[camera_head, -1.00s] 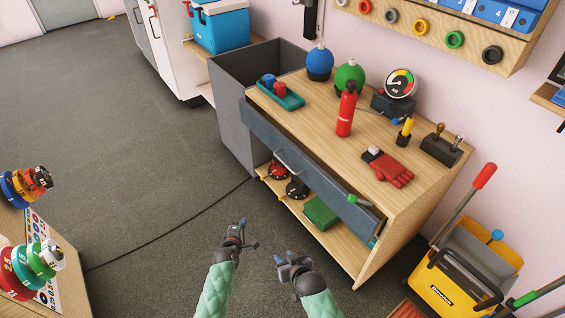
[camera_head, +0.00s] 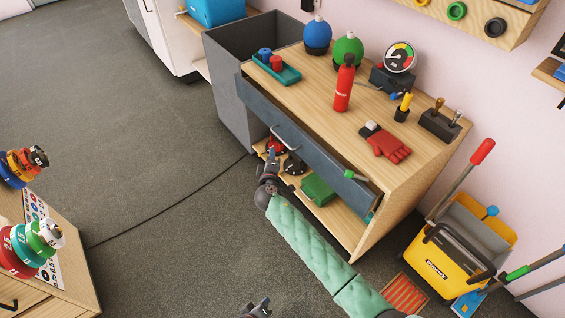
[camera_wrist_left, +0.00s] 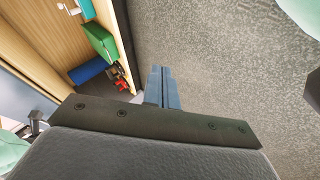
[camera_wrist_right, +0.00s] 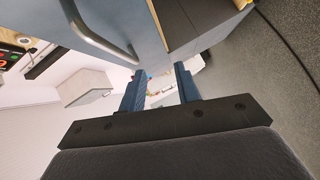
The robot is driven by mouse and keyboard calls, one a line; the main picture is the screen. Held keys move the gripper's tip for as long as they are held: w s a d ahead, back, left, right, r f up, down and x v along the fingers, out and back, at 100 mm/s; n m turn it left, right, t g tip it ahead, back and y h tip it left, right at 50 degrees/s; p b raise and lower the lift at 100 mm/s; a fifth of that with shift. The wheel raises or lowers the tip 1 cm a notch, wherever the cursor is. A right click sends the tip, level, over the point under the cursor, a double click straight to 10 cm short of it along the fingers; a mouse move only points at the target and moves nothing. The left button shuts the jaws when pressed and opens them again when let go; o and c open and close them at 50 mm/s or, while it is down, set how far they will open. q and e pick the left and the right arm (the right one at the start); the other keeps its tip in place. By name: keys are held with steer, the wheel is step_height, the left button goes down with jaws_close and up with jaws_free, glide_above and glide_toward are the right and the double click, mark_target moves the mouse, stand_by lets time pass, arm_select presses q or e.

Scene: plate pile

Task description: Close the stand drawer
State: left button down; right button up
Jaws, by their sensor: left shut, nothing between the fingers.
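The stand (camera_head: 395,190) has a light wood top and a long blue-grey drawer (camera_head: 325,163) under its front edge. The drawer front sticks out past the stand, so it is partly open. Its metal handle (camera_head: 290,141) is on the front, and the handle (camera_wrist_right: 100,35) is large in the right wrist view. My right gripper (camera_head: 270,158) is just in front of the drawer, below and left of the handle, with its fingers apart and empty. My left gripper (camera_head: 262,303) is low at the bottom edge, away from the stand; its fingers are together in the left wrist view (camera_wrist_left: 161,88).
The stand top holds a red bottle (camera_head: 343,90), a red glove (camera_head: 388,145) and a gauge (camera_head: 399,58). The lower shelf holds a green box (camera_head: 318,190). A yellow mop bucket (camera_head: 440,265) stands right. A table with coloured discs (camera_head: 20,250) is left.

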mark_target(280, 137)
steer(key=shift+w+d+r+n+t+h+p, duration=0.1)
steer(key=shift+w+d+r+n+t+h, duration=0.45)
steer(key=shift+w, duration=0.6)
steer(key=shift+w+d+r+n+t+h+p, duration=0.15)
steer(key=shift+w+d+r+n+t+h, duration=0.4)
steer(key=shift+w, duration=0.6)
steer(key=shift+w+d+r+n+t+h+p, duration=0.1)
steer(key=shift+w+d+r+n+t+h, duration=0.2)
steer(key=shift+w+d+r+n+t, duration=0.6)
arm_select(q)
steer(key=m, duration=0.3)
steer(key=r+m, duration=0.1)
steer(key=m, duration=0.1)
steer(key=r+m+g, duration=0.1)
steer(key=m, duration=0.2)
steer(key=shift+d+r+m+y, duration=0.15)
steer(key=shift+d+m+y, duration=0.1)
steer(key=shift+m+y, duration=0.05)
arm_select(e)
steer(key=shift+w+a+f+m+g, duration=0.2)
steer(key=shift+w+f+m+g, duration=0.05)
steer(key=shift+f+m+g, duration=0.15)
jaws_close()
